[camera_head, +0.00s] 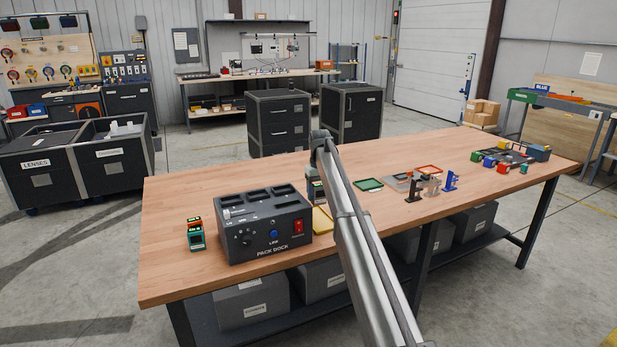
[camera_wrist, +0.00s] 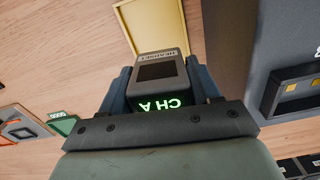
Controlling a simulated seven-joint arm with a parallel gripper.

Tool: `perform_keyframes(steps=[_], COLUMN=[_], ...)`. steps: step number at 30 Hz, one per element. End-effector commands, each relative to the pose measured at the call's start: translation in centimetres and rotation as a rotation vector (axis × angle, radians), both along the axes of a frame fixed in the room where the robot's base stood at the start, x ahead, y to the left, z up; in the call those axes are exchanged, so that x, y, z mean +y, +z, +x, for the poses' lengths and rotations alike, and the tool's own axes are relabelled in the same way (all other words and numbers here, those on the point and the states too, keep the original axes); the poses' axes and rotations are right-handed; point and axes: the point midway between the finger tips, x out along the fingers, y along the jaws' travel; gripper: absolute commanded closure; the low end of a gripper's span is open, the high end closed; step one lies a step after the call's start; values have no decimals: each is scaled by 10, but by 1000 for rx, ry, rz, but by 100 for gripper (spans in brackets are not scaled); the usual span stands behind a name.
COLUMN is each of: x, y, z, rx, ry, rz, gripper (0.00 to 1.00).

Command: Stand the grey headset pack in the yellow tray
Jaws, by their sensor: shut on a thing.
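The grey headset pack (camera_wrist: 163,70) has a dark window and a green lit "CH A" display. My gripper (camera_wrist: 160,78) is shut on it, with one finger on each side in the wrist view. The pack also shows in the head view (camera_head: 316,192), beside the dock and partly hidden by my arm. The yellow tray (camera_wrist: 177,14) lies just beyond the pack in the wrist view, and the pack overlaps its near edge there. In the head view the tray (camera_head: 321,222) is partly hidden behind my arm. I cannot tell whether the pack touches the tray.
The dark pack dock (camera_head: 265,238) stands close beside the tray and also fills the right of the wrist view (camera_wrist: 272,50). Teal packs (camera_head: 196,237) stand left of it. A green tray (camera_head: 369,184), a red tray (camera_head: 428,169) and small stands (camera_head: 413,190) are to the right.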

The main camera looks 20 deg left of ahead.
Motion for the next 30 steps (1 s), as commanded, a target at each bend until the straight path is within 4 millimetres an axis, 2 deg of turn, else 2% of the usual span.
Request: perform_keyframes(steps=[1,6,14,24,30], x=[2,9,8,8,8], y=[-10,-9,-17,-40,-44], z=[2,14,13,13,13], rx=[1,0,0,0,0], ry=[18,86,102,101,101], rz=[-1,0,0,0,0], gripper=[75,75,75,75,75])
